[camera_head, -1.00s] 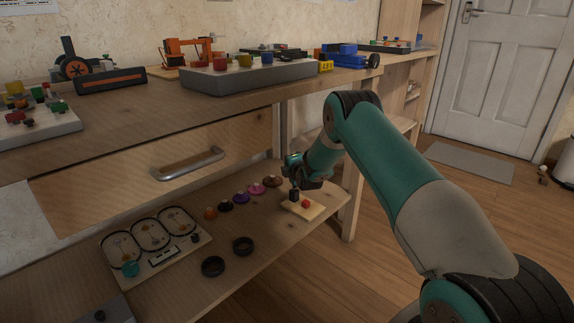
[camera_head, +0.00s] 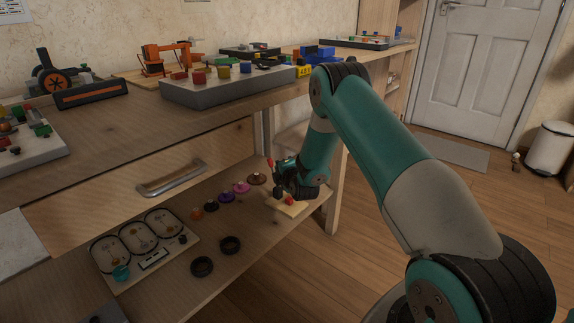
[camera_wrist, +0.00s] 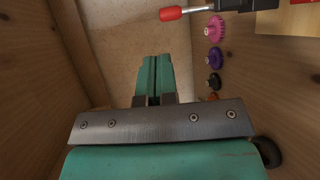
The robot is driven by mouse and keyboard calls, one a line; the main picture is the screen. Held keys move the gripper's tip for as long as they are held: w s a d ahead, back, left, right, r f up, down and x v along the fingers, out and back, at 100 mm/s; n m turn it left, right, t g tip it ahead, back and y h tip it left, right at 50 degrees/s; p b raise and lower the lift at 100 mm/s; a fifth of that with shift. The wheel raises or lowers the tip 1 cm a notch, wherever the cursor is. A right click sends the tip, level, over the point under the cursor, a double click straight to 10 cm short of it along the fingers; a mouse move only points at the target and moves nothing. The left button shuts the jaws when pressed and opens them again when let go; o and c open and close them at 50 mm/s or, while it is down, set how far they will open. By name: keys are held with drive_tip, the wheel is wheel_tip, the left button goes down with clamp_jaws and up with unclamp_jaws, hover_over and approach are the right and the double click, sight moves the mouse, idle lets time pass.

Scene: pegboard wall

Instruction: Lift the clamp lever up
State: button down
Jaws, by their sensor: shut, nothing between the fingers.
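The clamp sits on a pale wooden base (camera_head: 286,208) near the lower shelf's right end. Its lever's red handle (camera_head: 270,163) points upward in the head view. In the wrist view the red handle (camera_wrist: 172,14) shows at the top, on a thin metal rod leading to the dark clamp body (camera_wrist: 240,3), partly cut off by the frame edge. A second red part (camera_head: 290,201) sits low on the base. My gripper (camera_head: 286,164) is beside the clamp. Its teal fingers (camera_wrist: 153,76) are together and empty, apart from the handle.
Several coloured gears (camera_head: 226,197) stand in a row left of the clamp. Two black rings (camera_head: 202,267) and a panel with three oval tracks (camera_head: 117,285) lie further left. The workbench with its drawer (camera_head: 150,185) overhangs the shelf.

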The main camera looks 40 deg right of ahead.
drive_tip(key=v, duration=0.4)
drive_tip(key=shift+r+p, duration=0.15)
drive_tip(key=shift+p, duration=0.2)
drive_tip(key=shift+s, duration=0.1)
